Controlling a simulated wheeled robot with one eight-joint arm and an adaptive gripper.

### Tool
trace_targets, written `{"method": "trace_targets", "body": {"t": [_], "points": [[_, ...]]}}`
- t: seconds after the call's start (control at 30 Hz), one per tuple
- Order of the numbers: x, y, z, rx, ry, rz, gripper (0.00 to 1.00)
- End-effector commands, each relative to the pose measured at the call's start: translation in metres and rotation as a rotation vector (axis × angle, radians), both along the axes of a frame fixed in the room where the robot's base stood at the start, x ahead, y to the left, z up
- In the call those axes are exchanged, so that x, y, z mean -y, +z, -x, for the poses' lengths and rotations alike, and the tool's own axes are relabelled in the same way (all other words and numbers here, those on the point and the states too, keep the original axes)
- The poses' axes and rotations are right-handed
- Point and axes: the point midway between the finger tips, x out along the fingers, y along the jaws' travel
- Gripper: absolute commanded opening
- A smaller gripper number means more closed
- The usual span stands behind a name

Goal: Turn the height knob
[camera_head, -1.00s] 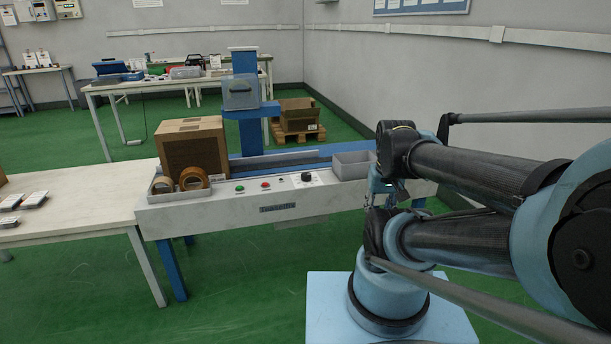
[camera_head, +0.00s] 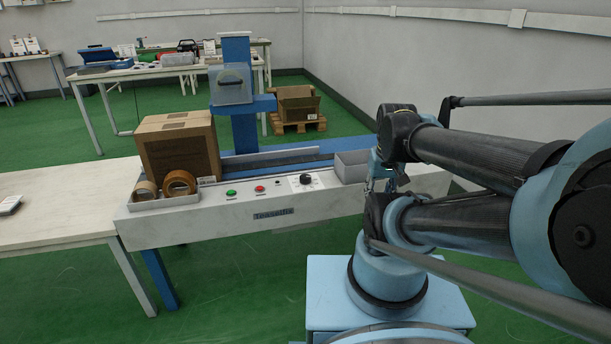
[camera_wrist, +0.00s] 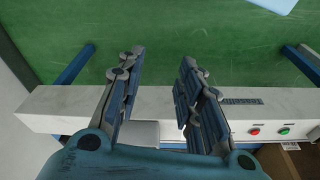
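The height knob appears to be the black knob (camera_head: 306,180) on a small white plate, at the right end of the control row on the machine's pale front panel (camera_head: 335,204). I cannot read its label. My gripper (camera_head: 383,182) is to the right of the knob in the head view, partly hidden by my arm. In the wrist view my gripper (camera_wrist: 162,62) is open, its two fingers apart with nothing between them. They are over the panel and the green floor. The knob does not show in the wrist view; the right finger may hide it.
A green button (camera_head: 231,193) and a red button (camera_head: 260,188) are left of the knob. A grey tray (camera_head: 351,167) stands to its right. A cardboard box (camera_head: 178,147) and tape rolls (camera_head: 180,183) stand at the left. The floor (camera_head: 240,285) before the machine is clear.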

Motion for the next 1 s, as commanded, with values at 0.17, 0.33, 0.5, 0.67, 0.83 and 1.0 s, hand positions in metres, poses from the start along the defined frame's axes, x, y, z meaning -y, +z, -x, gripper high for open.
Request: {"method": "trace_targets", "body": {"t": [0.17, 0.33, 0.5, 0.67, 0.83, 1.0], "points": [[0.000, 0.000, 0.000, 0.000, 0.000, 0.000, 0.47], [-0.003, 0.013, 0.000, 0.006, -0.008, -0.005, 0.59], [-0.010, 0.036, -0.026, -0.012, -0.036, -0.016, 0.59], [-0.022, 0.056, -0.057, -0.032, -0.072, -0.027, 0.59], [-0.038, 0.073, -0.093, -0.056, -0.110, -0.035, 0.59], [-0.058, 0.084, -0.131, -0.078, -0.146, -0.042, 0.59]]}}
